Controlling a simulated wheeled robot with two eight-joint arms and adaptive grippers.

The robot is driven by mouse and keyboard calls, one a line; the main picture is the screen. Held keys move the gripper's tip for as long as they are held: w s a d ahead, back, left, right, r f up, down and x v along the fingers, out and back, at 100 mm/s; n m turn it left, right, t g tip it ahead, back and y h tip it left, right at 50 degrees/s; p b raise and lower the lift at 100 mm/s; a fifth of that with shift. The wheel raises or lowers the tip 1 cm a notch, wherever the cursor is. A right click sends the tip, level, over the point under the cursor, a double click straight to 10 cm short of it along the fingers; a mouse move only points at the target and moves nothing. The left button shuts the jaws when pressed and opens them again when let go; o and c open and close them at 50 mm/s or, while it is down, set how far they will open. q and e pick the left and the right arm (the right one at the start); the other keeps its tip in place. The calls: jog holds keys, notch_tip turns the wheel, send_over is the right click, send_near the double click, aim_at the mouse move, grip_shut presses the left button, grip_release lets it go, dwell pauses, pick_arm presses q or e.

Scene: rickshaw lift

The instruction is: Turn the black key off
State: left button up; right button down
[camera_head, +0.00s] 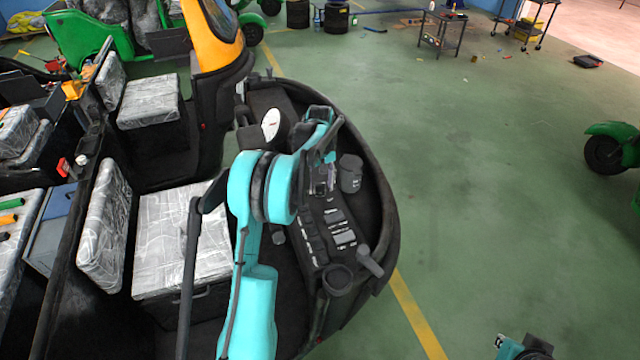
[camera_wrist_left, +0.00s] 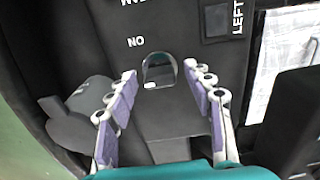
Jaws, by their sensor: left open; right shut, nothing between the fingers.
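The black dashboard panel (camera_wrist_left: 165,110) fills much of the left wrist view, with the labels "NO" and "LEFT". A small dark rounded piece with a pale rim (camera_wrist_left: 158,68), apparently the black key, sits below "NO". My left gripper (camera_wrist_left: 160,74) is open, its purple-padded fingertips on either side of this piece. Whether they touch it I cannot tell. In the head view my left gripper (camera_head: 322,180) is over the dashboard, and my arm hides the key there. My right gripper (camera_head: 526,349) is shut and empty at the bottom edge, partly cut off.
Plastic-wrapped seats (camera_head: 185,255) are to the left. Green floor (camera_head: 490,180) to the right is mostly clear. A small table (camera_head: 443,30) stands far back.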

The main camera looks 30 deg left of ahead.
aim_at(320, 184)
pick_arm(q)
notch_tip(320, 184, up, 12)
dwell(0.4)
jog(key=shift+f, duration=0.1)
dwell(0.4)
